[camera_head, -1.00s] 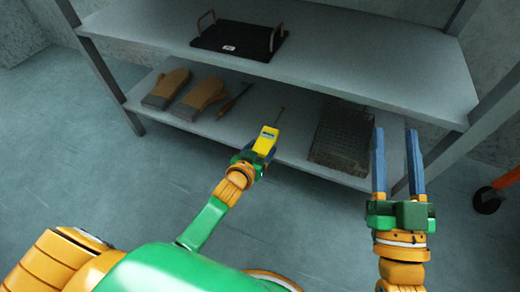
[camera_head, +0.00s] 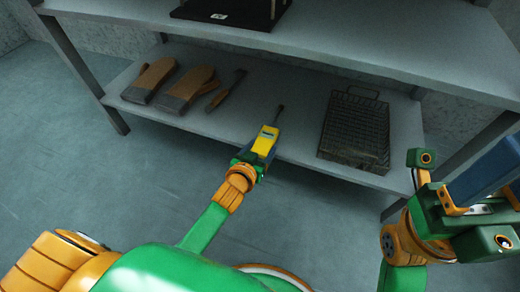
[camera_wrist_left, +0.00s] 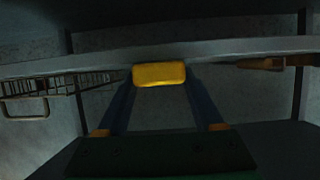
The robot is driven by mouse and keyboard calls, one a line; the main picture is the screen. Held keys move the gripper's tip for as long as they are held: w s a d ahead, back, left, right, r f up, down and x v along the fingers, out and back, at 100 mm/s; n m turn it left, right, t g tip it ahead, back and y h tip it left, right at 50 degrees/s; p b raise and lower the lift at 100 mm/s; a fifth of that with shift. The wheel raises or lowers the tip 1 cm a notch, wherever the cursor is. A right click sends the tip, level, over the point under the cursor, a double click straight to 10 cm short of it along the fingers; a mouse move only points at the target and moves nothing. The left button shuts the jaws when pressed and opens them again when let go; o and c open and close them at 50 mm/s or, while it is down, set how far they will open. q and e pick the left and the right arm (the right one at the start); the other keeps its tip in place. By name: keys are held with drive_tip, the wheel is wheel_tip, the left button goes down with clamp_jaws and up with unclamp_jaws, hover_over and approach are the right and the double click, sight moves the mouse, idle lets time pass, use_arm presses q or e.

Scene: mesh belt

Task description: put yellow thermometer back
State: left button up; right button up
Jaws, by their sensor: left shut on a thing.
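The yellow thermometer (camera_head: 265,141) has a yellow body and a thin dark probe that points away from me. My left gripper (camera_head: 262,150) is shut on its body and holds it at the front edge of the lower shelf (camera_head: 215,125). In the left wrist view the yellow end of the thermometer (camera_wrist_left: 159,74) sits between the two blue fingers. I cannot tell whether it touches the shelf. My right gripper (camera_head: 492,175) is large and near at the right, with its blue fingers partly cut off by the picture edge. Nothing shows between them.
On the lower shelf, two tan gloves (camera_head: 187,88) and a brown-handled tool (camera_head: 226,92) lie left, and a wire mesh basket (camera_head: 355,130) lies right. A black tray (camera_head: 235,14) stands on the upper shelf (camera_head: 350,35). Free shelf surface lies between tool and basket.

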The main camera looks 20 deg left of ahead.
use_arm(q)
drive_tip(key=shift+f, duration=0.1)
drive_tip(key=o, duration=1.5)
